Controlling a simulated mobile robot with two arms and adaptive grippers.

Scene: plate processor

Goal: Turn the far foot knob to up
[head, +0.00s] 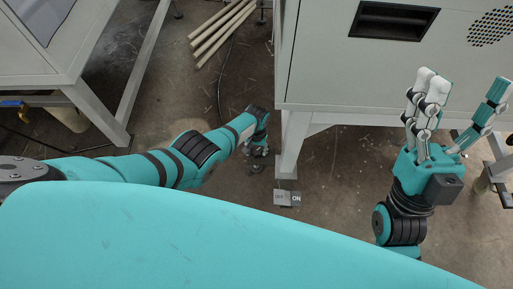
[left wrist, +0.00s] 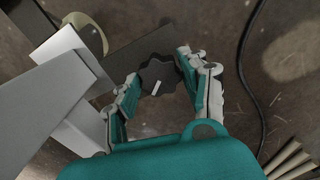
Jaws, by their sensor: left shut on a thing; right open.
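The far foot knob (left wrist: 160,74) is a dark, scalloped disc with a short white pointer mark that slants in the left wrist view. My left gripper (left wrist: 157,80) is shut on it, with one finger at each side of its rim. In the head view my left gripper (head: 257,147) reaches down near the floor, just left of the machine's front leg, and the knob is mostly hidden there. My right gripper (head: 461,92) is open and empty, fingers spread, in front of the machine at the right.
The grey machine cabinet (head: 330,75) stands on a pale leg (head: 293,145). Pale rods (head: 222,30) and a dark cable (left wrist: 243,70) lie on the floor. Another cabinet (head: 35,55) is at the left.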

